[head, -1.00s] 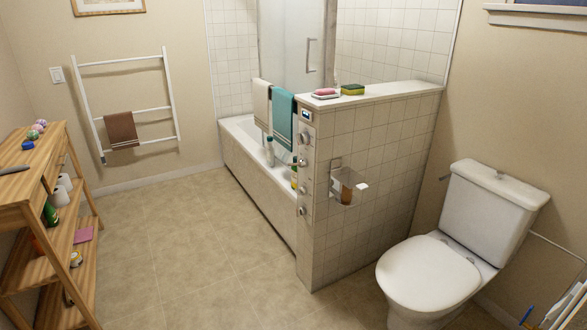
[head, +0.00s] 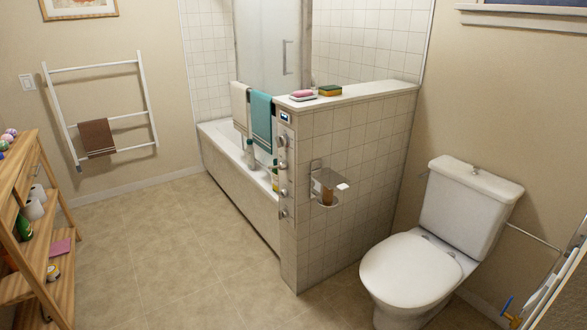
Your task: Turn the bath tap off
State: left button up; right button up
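The bathtub (head: 240,200) stands behind a tiled half wall in the middle of the head view. Several round metal knobs sit in a column on the narrow end face of that wall, with an upper knob (head: 283,140) and a lowest knob (head: 284,213). A small display panel (head: 286,118) is above them. Neither of my grippers is in view.
The half wall (head: 350,150) juts into the room, with the toilet (head: 420,265) to its right. A wooden shelf (head: 45,290) stands at the left. A towel rail (head: 105,115) is on the back wall. The tiled floor (head: 175,240) between shelf and bath is clear.

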aim_at(282, 165)
jog(key=i+j+z, duration=0.3)
jog(key=z, duration=0.15)
jog(key=i+j+z, duration=0.2)
jog(key=j+z, duration=0.25)
